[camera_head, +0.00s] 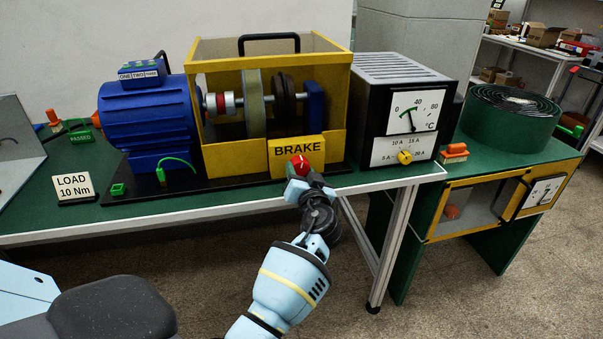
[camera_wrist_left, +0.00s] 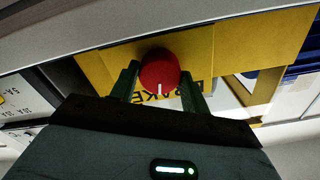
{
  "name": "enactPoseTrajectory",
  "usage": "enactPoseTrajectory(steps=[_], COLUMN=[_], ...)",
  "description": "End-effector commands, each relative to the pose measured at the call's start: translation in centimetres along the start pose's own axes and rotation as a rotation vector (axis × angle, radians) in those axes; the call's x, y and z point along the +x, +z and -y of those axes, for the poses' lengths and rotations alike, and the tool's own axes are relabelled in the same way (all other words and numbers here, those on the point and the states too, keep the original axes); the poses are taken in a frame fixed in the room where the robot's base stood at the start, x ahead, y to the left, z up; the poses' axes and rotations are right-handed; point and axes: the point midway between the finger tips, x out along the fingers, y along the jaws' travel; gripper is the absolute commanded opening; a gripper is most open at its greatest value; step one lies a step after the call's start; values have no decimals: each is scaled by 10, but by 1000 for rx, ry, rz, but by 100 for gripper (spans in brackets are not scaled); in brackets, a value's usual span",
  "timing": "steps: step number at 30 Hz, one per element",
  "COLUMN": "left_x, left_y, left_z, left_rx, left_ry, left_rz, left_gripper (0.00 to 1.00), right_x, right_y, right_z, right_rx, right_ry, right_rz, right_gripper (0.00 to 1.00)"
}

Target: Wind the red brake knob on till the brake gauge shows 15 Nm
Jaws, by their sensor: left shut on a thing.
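The red brake knob (camera_head: 300,164) is on the front of the yellow brake housing (camera_head: 240,160), below the BRAKE plate (camera_head: 296,148). My left gripper (camera_head: 298,178) is shut on the knob. In the left wrist view the knob (camera_wrist_left: 159,72) sits between the two green fingers, its white mark pointing down the picture. A dial (camera_head: 543,193) with a dark needle is at the far right in a yellow frame; its unit is too small to read. My right gripper is not in view.
A blue motor (camera_head: 148,118) stands left of the housing. A black box (camera_head: 402,110) to the right has a °C dial (camera_head: 412,110) and a yellow ampere knob (camera_head: 405,157). A card (camera_head: 74,187) reads LOAD 10 Nm. Floor in front of the bench is clear.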

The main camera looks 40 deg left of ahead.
Motion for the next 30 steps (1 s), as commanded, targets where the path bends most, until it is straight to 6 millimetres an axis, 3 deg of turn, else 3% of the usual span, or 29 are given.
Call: enactPoseTrajectory(steps=[30], left_x=[0], left_y=[-3], left_z=[2], left_rx=[966], left_ry=[-1], left_rz=[-1], left_gripper=[23], right_x=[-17], right_y=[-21], right_z=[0], right_rx=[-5], right_ry=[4], right_rz=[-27], right_gripper=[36])
